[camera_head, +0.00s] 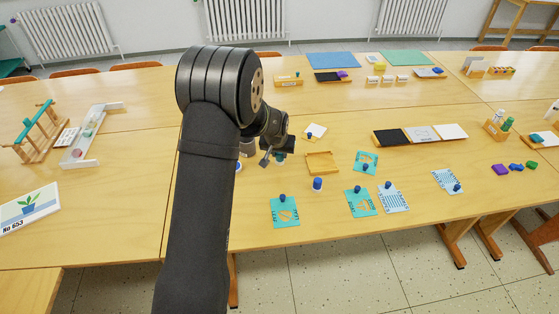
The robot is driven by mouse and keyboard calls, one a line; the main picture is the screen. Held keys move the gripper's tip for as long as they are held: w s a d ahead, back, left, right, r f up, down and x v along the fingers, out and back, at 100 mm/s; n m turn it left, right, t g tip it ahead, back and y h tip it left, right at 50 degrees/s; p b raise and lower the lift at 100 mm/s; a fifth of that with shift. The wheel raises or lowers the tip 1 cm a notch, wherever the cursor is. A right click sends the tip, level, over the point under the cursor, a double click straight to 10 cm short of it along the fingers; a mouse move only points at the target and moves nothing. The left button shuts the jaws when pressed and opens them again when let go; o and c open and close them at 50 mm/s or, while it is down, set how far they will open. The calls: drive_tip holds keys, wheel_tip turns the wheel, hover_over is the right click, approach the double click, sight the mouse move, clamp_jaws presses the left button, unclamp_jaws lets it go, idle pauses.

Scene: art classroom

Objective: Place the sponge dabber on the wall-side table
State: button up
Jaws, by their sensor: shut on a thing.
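My gripper (272,158) is past my arm's wrist, low over the near table (405,215), left of a small wooden tray (322,170). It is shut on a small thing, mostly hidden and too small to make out. Several blue-knobbed dabbers stand on the near table: one by itself (317,184), one on a teal stencil card (283,198), one on another teal card (357,188), and one on a patterned card (457,187). The wall-side table (440,93) runs along the back, nearer the radiators.
The wall-side table holds blue and green mats (333,60), an orange box (287,79) and small trays. A wooden rack (33,135) and white tray (90,138) stand left. A long tray of pads (420,135) lies right of my gripper. Bare wood shows between the items.

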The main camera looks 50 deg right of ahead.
sight(279, 160)
drive_tip(key=shift+f, duration=1.95)
drive_tip(key=shift+f, duration=0.15)
drive_tip(key=o, duration=1)
drive_tip(key=v, duration=1.2)
drive_tip(key=shift+r, duration=0.2)
drive_tip(key=x, duration=1.2)
drive_tip(key=shift+f, duration=0.2)
drive_tip(key=shift+r, duration=0.15)
